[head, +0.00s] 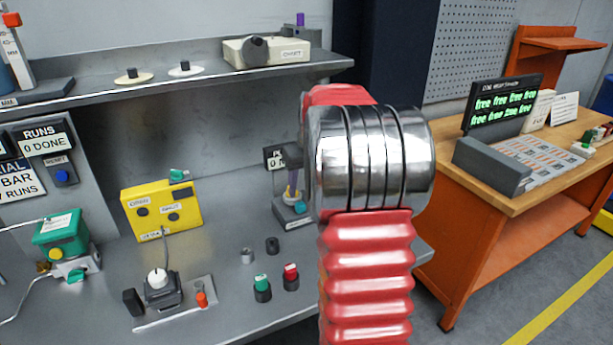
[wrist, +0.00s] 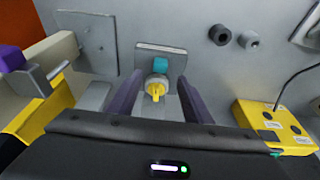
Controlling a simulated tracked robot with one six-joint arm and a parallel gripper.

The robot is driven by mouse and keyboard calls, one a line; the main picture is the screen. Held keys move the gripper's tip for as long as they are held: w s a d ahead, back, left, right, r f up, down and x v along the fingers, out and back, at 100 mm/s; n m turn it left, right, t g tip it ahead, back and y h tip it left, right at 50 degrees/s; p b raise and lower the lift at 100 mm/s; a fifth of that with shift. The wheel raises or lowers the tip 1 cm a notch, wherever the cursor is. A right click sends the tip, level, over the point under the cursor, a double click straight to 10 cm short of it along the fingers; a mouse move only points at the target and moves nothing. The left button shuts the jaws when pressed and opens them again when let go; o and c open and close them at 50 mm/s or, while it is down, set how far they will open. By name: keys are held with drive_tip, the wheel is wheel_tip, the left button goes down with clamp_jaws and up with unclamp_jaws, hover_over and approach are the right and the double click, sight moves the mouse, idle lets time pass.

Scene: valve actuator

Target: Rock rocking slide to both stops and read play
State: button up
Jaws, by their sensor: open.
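A small fixture on a grey plate (wrist: 158,55) lies between my gripper's fingers in the wrist view. It has a teal block (wrist: 164,67) and a pale round body with a yellow winged knob (wrist: 155,88). No label names it as the rocking slide. My gripper (wrist: 160,78) is open, with one dark finger on each side of the fixture. I cannot tell whether either finger touches it. In the head view, the fixture's base (head: 291,217) shows beside my silver and red arm, which hides part of that area.
A yellow box (head: 160,211) stands left on the grey bench, behind a black unit with a white knob (head: 160,286). Green-topped (head: 262,287) and red-topped (head: 291,277) pieces and two small rings stand nearby. A shelf (head: 200,88) overhangs the bench. An orange bench (head: 480,240) stands right.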

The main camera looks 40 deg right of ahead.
sight(302, 203)
drive_tip(key=x, duration=0.7)
drive_tip(key=shift+w+f, duration=0.1)
drive_tip(key=shift+f, duration=0.05)
drive_tip(key=c, duration=1.1)
drive_tip(key=o, duration=0.5)
drive_tip(key=c, duration=0.4)
drive_tip(key=shift+a, duration=0.25)
drive_tip(key=shift+d, duration=0.4)
idle(1.7)
